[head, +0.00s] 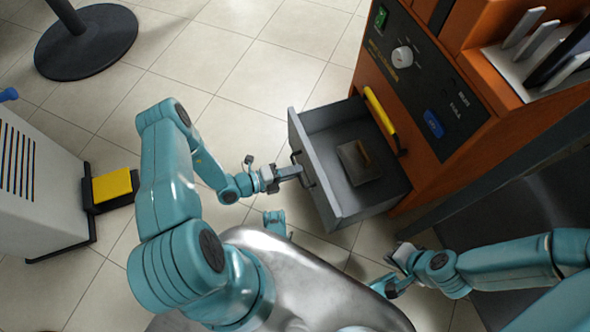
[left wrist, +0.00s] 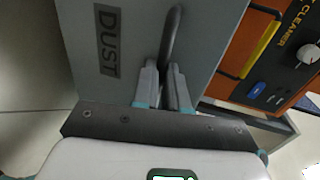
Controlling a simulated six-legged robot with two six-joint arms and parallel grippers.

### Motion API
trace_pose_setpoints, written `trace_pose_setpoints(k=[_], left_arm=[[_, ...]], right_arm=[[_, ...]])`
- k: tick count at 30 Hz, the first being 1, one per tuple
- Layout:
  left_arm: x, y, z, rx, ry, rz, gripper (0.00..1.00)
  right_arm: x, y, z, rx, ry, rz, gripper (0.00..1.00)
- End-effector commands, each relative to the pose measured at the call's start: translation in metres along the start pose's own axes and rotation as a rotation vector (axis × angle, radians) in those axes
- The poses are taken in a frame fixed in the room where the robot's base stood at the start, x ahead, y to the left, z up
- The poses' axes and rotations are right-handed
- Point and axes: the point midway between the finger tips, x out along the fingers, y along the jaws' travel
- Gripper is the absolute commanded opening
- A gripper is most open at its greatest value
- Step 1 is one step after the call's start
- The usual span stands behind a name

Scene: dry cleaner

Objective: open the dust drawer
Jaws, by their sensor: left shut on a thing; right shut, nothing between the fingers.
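The dust drawer (head: 352,205) is a grey open-topped box that stands well out from the orange machine (head: 445,140). Its inside shows in the head view, with a small dark grey block-like thing (head: 360,163) on its floor. In the left wrist view its grey front (left wrist: 118,40) carries the label DUST and a dark bar handle (left wrist: 171,38). My left gripper (head: 295,172) is at the drawer front, and in the left wrist view its fingers (left wrist: 166,88) are shut on the handle. My right gripper (head: 398,268) is shut and empty, below and to the right of the drawer, apart from it.
A yellow handle (head: 380,112) is on the machine beside the drawer. A control panel with a knob (head: 402,57) and blue switch (head: 433,124) is above. A pale cabinet with a yellow pedal (head: 112,186) stands left. A round black base (head: 86,42) is at upper left. Tiled floor between is clear.

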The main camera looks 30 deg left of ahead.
Motion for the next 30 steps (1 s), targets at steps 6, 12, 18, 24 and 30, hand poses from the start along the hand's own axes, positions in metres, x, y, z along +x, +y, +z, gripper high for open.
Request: trace_pose_setpoints(k=[6,12,18,24,30], left_arm=[[0.0,0.0,-0.002,-0.001,0.008,0.0,0.0],[-0.002,0.001,-0.001,0.0,0.006,0.001,0.37],[-0.003,0.001,-0.001,0.0,0.004,0.0,0.37],[-0.006,0.001,0.0,0.0,0.002,0.0,0.37],[-0.039,0.0,0.001,-0.002,-0.004,0.003,0.37]], right_arm=[[0.0,0.0,0.0,0.0,0.0,0.0,0.0],[0.0,0.0,0.0,0.0,0.0,0.0,0.0],[0.0,0.0,0.0,0.0,0.0,0.0,0.0],[-0.001,0.0,0.0,0.0,0.0,0.0,0.0],[-0.005,-0.002,0.003,0.002,-0.009,0.0,0.0]])
